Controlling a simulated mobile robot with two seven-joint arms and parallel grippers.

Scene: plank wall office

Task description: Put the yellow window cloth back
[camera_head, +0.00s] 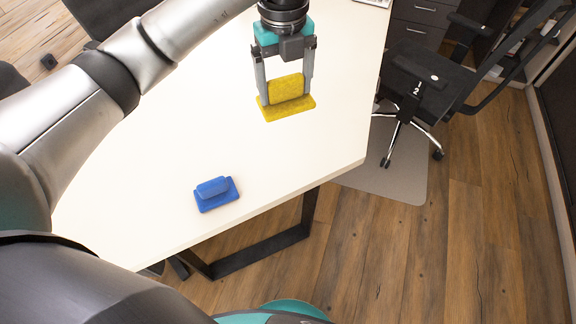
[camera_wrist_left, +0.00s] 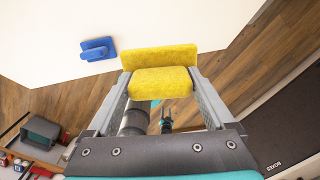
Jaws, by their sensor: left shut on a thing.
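The yellow window cloth (camera_head: 287,106) has a flat base with an upright grip block. My left gripper (camera_head: 285,88) is shut on its grip block, over the right part of the white table. In the left wrist view the yellow cloth (camera_wrist_left: 160,56) sits between the two fingers (camera_wrist_left: 160,82). I cannot tell for sure whether its base touches the table. A blue piece of the same shape (camera_head: 216,194) lies on the table near the front edge. It also shows in the left wrist view (camera_wrist_left: 97,49).
The white table (camera_head: 170,130) is bare around the blue piece. A black office chair (camera_head: 425,80) stands right of the table on a floor mat (camera_head: 385,170). A grey drawer unit (camera_head: 418,25) is at the back. In the wrist view, a grey bin (camera_wrist_left: 40,133) shows at lower left.

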